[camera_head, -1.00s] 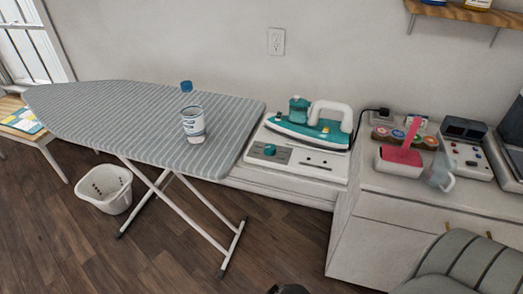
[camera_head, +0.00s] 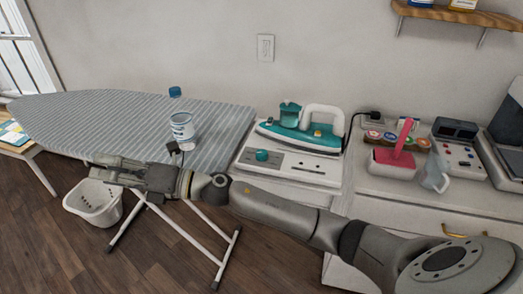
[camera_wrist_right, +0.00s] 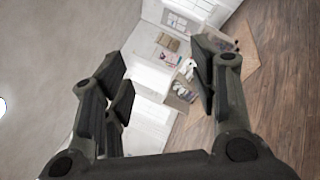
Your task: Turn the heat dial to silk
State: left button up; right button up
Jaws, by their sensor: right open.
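The heat dial (camera_head: 262,156) is a teal knob on the front panel of the white iron station (camera_head: 318,177). The setting it points to is too small to read. A teal and white iron (camera_head: 300,133) rests on top of the station. My right arm reaches across the front from the right. My right gripper (camera_head: 100,172) is at the ironing board's front edge, well left of the dial and apart from it. In the right wrist view its fingers (camera_wrist_right: 160,85) are spread with nothing between them. My left gripper is not in view.
A white basket (camera_head: 92,203) stands on the floor below. Right of the iron are a pink item in a tray (camera_head: 398,157), a clear jug (camera_head: 435,176) and a control box (camera_head: 460,150).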

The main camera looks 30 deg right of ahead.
jog(key=w+d+f+n+g+h, duration=0.3)
jog(key=d+f+n+g+h, duration=0.5)
jog(key=n, duration=0.5)
jog(key=d+h, duration=0.1)
jog(key=d, duration=0.3)
jog(key=w+d+g+h, duration=0.1)
jog(key=d, duration=0.4)
jog(key=d+h, duration=0.1)
jog(key=d, duration=0.3)
jog(key=shift+w+d+f+n+g+h, duration=0.2)
jog(key=shift+w+n+g+h, duration=0.1)
jog(key=shift+w+g+h, duration=0.1)
jog(key=d+r+h, duration=0.3)
jog(key=d, duration=0.8)
jog(key=m+g+h, duration=0.1)
jog(key=g+h, duration=0.1)
send_near(262, 152)
notch_tip(262, 152, down, 9)
jog(key=shift+s+a+f+p, duration=0.1)
jog(key=shift+a+f+p, duration=0.05)
jog(key=shift+p, duration=0.55)
jog(key=shift+c, duration=0.2)
jog(key=c, duration=1)
